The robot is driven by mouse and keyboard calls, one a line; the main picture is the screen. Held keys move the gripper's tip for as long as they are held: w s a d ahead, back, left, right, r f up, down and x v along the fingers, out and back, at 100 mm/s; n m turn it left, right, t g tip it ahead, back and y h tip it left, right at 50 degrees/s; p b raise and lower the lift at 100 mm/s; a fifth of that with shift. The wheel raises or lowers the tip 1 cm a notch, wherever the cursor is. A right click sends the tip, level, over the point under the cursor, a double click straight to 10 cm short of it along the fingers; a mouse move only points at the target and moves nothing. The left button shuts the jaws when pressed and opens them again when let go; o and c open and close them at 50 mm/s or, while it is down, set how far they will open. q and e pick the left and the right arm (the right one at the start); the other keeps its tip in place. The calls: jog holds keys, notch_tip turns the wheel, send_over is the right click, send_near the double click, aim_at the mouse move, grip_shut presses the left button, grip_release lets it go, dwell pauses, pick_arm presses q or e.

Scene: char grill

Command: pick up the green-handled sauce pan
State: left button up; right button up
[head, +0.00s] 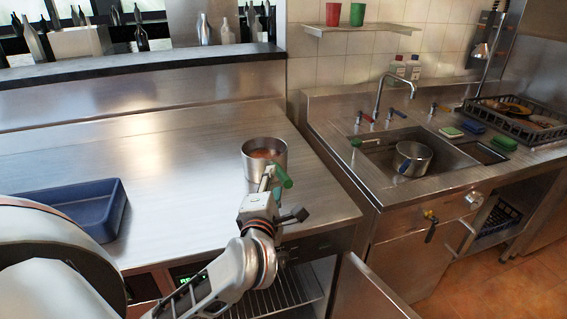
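A steel sauce pan (265,158) with orange-brown contents stands upright on the steel counter. Its green handle (283,175) points toward me, down and to the right. My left gripper (272,187) is at this handle, just in front of the pan, and its fingers overlap the handle in the picture. I cannot tell whether the fingers are closed on it. My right gripper is not in view.
A blue tray (88,208) lies on the counter at left, with clear steel between it and the pan. At right, another pot (413,158) sits in the sink (376,160) below a faucet (386,85). A black rack (515,118) stands beyond.

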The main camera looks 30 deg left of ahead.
aim_at(278, 166)
pick_arm(q)
jog(key=x, duration=0.7)
jog(key=shift+w+a, duration=0.1)
jog(key=shift+w, duration=0.2)
grip_shut()
jog(key=shift+r, duration=0.15)
